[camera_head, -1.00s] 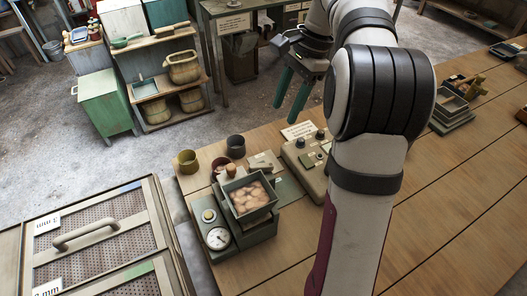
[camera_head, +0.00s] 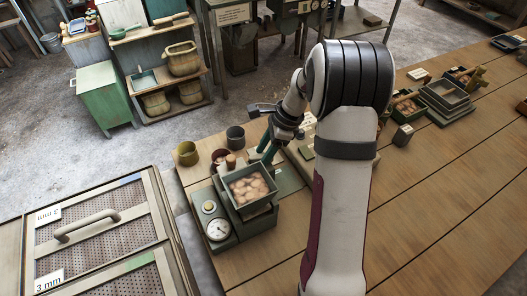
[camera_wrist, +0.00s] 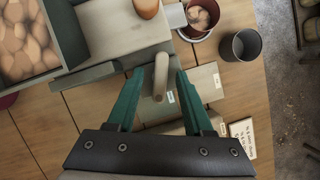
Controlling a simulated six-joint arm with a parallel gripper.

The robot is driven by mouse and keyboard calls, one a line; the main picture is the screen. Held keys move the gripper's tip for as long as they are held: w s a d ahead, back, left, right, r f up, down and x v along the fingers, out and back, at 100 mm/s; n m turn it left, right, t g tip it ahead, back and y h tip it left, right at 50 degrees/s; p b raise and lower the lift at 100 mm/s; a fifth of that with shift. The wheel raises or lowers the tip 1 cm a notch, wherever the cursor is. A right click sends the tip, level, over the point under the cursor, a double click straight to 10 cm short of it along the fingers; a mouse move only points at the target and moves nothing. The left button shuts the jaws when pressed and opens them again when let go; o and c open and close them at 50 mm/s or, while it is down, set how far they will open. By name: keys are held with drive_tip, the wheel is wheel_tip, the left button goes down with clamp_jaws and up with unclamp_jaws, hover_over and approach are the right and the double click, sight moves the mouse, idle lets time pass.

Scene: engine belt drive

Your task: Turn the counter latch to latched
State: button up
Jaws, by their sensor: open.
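A pale beige rounded lever (camera_wrist: 160,78), which looks like the counter latch, stands at the edge of a grey-green device in the wrist view. My gripper (camera_wrist: 160,72) is open, with one green finger on each side of the lever. I cannot tell whether either finger touches it. In the head view my gripper (camera_head: 263,153) is low behind the counter device (camera_head: 225,243), beside its tray. The lever is hidden there by the tray and my arm. I cannot read the latch's position.
The tray (camera_head: 235,209) of brown lumps sits on the device, with a dial (camera_head: 217,229) at its front. A dark cup (camera_head: 236,138) and an olive cup (camera_head: 187,153) stand behind. Bench space is clear in front.

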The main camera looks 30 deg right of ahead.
clamp_jaws()
idle(0.3)
drive_tip(key=n+g, duration=0.1)
drive_tip(key=n, duration=0.3)
drive_tip(key=shift+w+n+g, duration=0.15)
drive_tip(key=shift+n+g, duration=0.15)
drive_tip(key=shift+g, duration=0.1)
unclamp_jaws()
drive_tip(key=v, duration=1.6)
drive_tip(key=shift+d, duration=0.25)
drive_tip(key=shift+f, duration=0.15)
